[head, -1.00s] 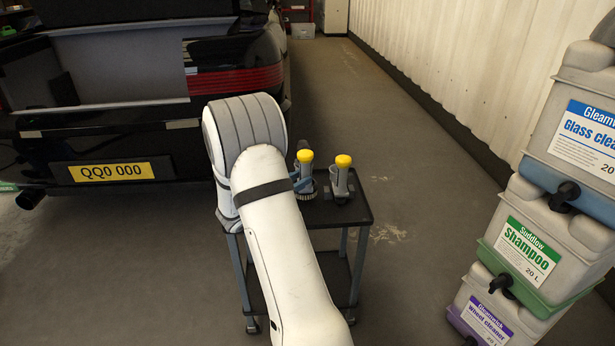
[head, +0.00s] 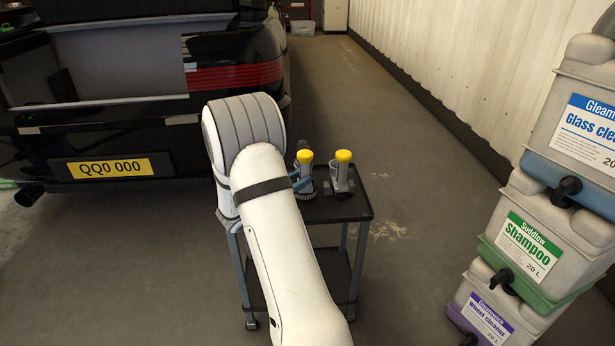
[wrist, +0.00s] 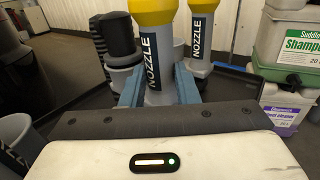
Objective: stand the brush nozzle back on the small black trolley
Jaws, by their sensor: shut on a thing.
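The brush nozzle (head: 305,172), grey with a yellow top and a dark round foot, is upright over the top of the small black trolley (head: 345,208). In the wrist view its labelled body (wrist: 157,68) is between the blue fingers of my gripper (wrist: 158,88), which is shut on it. Its foot is hidden there, and I cannot tell whether it touches the trolley top. In the head view my arm hides most of the gripper. A second yellow-topped nozzle (head: 342,175) stands just to the right, close beside it; it also shows in the wrist view (wrist: 199,45).
A dark-capped grey item (wrist: 117,40) stands close behind the held nozzle, to the left in the wrist view. A black car (head: 110,110) is left of the trolley. Stacked canisters (head: 525,240) stand at the right. Floor between trolley and canisters is clear.

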